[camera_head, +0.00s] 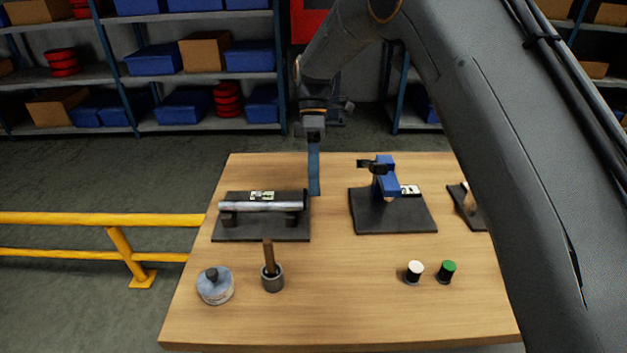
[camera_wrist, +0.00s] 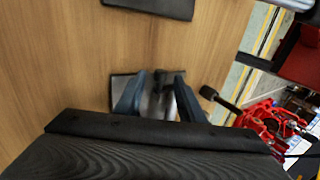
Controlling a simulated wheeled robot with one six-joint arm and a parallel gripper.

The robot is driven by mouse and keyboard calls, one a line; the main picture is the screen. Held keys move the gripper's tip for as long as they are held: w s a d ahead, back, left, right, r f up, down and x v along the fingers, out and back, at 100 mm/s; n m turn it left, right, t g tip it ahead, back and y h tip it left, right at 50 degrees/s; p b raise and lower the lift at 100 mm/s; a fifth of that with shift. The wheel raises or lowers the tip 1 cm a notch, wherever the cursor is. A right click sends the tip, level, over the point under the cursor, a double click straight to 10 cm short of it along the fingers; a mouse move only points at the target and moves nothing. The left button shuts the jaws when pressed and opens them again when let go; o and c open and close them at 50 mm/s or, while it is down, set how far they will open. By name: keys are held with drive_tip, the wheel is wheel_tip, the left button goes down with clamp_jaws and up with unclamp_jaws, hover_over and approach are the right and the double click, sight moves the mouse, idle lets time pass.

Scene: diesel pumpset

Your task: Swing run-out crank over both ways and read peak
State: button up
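In the head view, a metal shaft (camera_head: 260,206) lies across two dark supports on a dark plate (camera_head: 260,235) at the table's left, with a small marked card behind it. A blue stand with a black head (camera_head: 386,178) rises from another dark plate (camera_head: 395,221) to its right; a white card sits beside it. I cannot tell which part is the crank. My gripper (camera_head: 314,190) points down between these two plates. In the wrist view, its blue fingers (camera_wrist: 160,80) are apart, with a small dark piece and plate seen between them; contact is unclear. Any dial reading is not legible.
The wooden table (camera_head: 340,310) also holds a round tin (camera_head: 215,290), a cup with a brown handle (camera_head: 272,278), and white-topped (camera_head: 413,272) and green-topped (camera_head: 446,272) pots. A yellow rail (camera_head: 100,219) stands left. Red machinery (camera_wrist: 270,120) shows in the wrist view.

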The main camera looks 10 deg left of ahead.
drive_tip(key=b+v, duration=0.2)
drive_tip(key=v, duration=0.6)
